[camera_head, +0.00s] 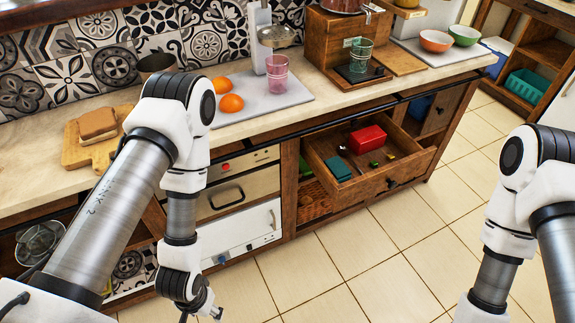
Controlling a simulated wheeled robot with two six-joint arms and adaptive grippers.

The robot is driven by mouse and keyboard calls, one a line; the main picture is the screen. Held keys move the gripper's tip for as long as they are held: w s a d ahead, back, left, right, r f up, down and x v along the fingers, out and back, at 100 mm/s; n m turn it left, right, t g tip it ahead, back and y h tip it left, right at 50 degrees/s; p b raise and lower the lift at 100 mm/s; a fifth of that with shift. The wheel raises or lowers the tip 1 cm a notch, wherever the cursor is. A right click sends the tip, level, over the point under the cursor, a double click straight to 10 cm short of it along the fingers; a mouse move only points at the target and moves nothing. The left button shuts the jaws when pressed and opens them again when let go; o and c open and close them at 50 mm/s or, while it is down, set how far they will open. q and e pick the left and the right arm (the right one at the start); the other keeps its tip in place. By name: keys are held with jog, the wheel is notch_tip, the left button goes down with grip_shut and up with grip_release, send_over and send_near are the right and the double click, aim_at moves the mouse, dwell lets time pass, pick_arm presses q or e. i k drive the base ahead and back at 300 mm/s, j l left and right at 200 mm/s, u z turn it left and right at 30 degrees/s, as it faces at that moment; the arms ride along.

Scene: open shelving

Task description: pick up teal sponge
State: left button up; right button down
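A teal block that looks like the sponge (338,168) lies in the open wooden drawer (400,177), near the drawer's left front corner. A red box (367,139) and several small items lie in the same drawer, apart from it. My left gripper (203,311) is low at the bottom edge, left of the drawer and well away from the sponge. It is small and partly cut off, so its opening is unclear. My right arm comes in at the right, and its gripper is below the frame.
The countertop (290,105) above the drawer holds two oranges (231,103), a pink glass (277,73), a green glass (360,55) and two bowls (436,41). A bread slice (97,124) lies on a board at left. The tiled floor (345,245) before the drawer is clear.

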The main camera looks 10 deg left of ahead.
aim_at(337, 167)
jog(key=u, duration=1.8)
jog(key=z, duration=1.8)
jog(key=i+l+z, duration=0.15)
jog(key=l, duration=0.25)
jog(key=i+l+z, duration=0.2)
jog(key=l, duration=0.15)
jog(key=k, duration=0.05)
